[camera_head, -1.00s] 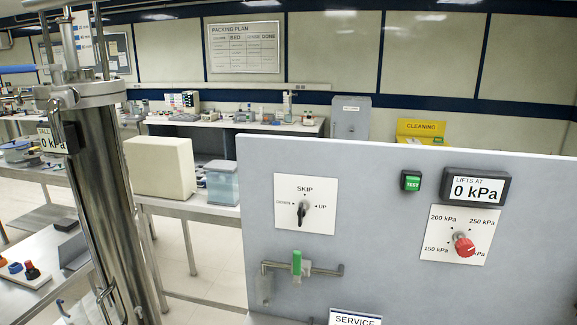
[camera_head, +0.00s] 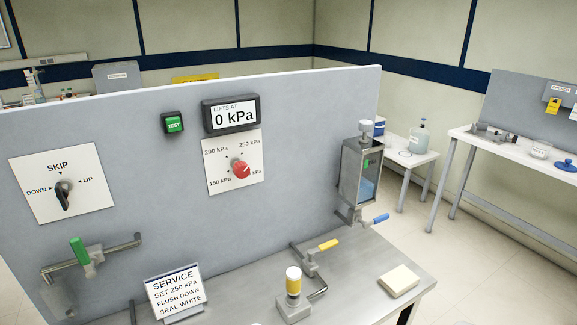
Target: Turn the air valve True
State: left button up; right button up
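Which valve is the air valve is not labelled in view. A green-handled valve (camera_head: 80,251) sits on a pipe at the lower left of the grey panel, its handle standing nearly upright across the pipe. A yellow-handled valve (camera_head: 326,245) sits on a pipe on the steel bench, its handle pointing right. A blue-handled valve (camera_head: 376,220) sits under a clear-fronted tank (camera_head: 362,177) with blue liquid, its handle pointing right. A red knob (camera_head: 241,169) is on the pressure dial, and a black SKIP/UP/DOWN selector (camera_head: 64,194) is at left. Neither gripper is in view.
The display (camera_head: 231,113) reads 0 kPa, beside a green TEST button (camera_head: 174,124). A SERVICE card (camera_head: 173,293) reads set 250 kPa, flush down, seal white. A yellow-banded cylinder (camera_head: 293,282) and a pale block (camera_head: 398,280) are on the bench (camera_head: 365,262). A side table stands right.

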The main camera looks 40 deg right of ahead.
aim_at(311, 251)
jog(key=z, duration=1.6)
jog(key=k+l+u, duration=0.3)
jog(key=u, duration=0.2)
